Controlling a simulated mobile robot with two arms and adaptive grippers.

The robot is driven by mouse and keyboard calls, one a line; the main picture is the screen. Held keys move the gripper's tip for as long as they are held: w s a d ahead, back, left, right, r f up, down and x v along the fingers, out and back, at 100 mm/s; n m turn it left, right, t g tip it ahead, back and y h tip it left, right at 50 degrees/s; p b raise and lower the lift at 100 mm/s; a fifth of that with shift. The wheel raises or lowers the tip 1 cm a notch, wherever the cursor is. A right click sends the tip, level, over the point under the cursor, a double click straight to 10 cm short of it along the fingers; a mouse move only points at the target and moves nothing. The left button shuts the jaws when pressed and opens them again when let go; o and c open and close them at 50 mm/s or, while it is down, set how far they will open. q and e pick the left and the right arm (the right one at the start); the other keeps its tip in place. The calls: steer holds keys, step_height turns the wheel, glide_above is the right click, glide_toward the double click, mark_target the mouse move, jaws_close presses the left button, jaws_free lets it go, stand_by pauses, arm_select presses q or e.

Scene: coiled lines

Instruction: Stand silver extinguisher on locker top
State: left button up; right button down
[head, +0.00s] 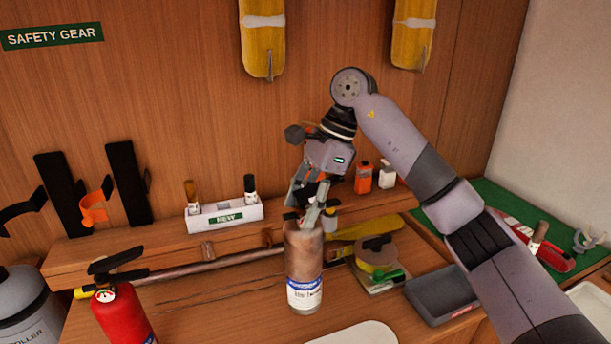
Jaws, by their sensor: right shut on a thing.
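The silver extinguisher (304,258) is a metallic cylinder with a brownish sheen and a white and blue label, upright in the middle of the head view. My right gripper (312,212) comes down from above and is shut on its top; the fingers partly hide the valve. The wooden locker top (215,305) spreads beneath and around it. I cannot tell whether the extinguisher's base touches the wood. My left gripper is out of view.
A red extinguisher (122,312) stands at the front left, beside a grey rounded container (28,308). A pole (205,267) lies behind. A yellow tape roll (377,256) and a dark grey tray (440,295) lie right. A white rounded object (357,334) is at the front edge.

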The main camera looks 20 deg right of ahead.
mark_target(306, 235)
steer(key=shift+f+p, duration=0.3)
steer(key=shift+f, duration=1.3)
step_height(306, 235, down, 2)
steer(key=shift+f+p, duration=0.2)
steer(key=shift+p, duration=0.15)
steer(key=shift+f, duration=0.7)
steer(key=c, duration=1.2)
jaws_free()
steer(key=shift+f, duration=0.2)
steer(key=shift+o, duration=1.3)
steer(key=shift+s+r, duration=0.1)
steer(key=shift+s, duration=0.05)
steer(key=shift+o, duration=0.7)
